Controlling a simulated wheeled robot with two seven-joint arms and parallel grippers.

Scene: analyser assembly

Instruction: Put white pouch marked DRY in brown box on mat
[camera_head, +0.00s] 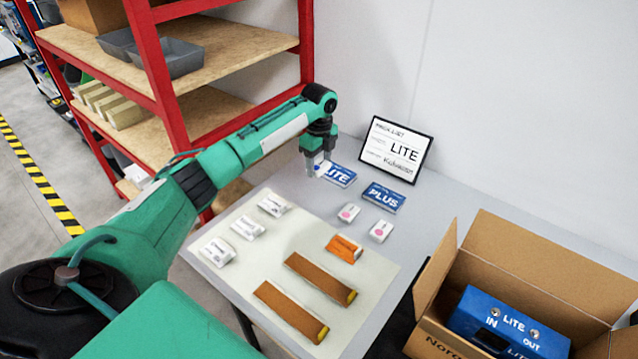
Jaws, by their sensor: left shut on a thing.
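My left gripper (319,170) is at the back of the table, over the left end of a blue LITE booklet. It is shut on a small white thing (323,168) that looks like a pouch; its marking is not readable. Two small white pouches with pink dots, a left one (349,212) and a right one (381,231), lie in front of the booklets. The open brown box (437,285) stands at the right, with a blue device (510,325) marked LITE, IN and OUT inside. What lies under the box is hidden. My right gripper is not in view.
On the cream mat (300,235) lie several white packets (248,228), an orange packet (344,248) and two brown strips (321,278). The LITE booklet (341,176), PLUS booklet (384,198) and pick-list sign (396,150) are at the back. A red shelf (160,75) stands left.

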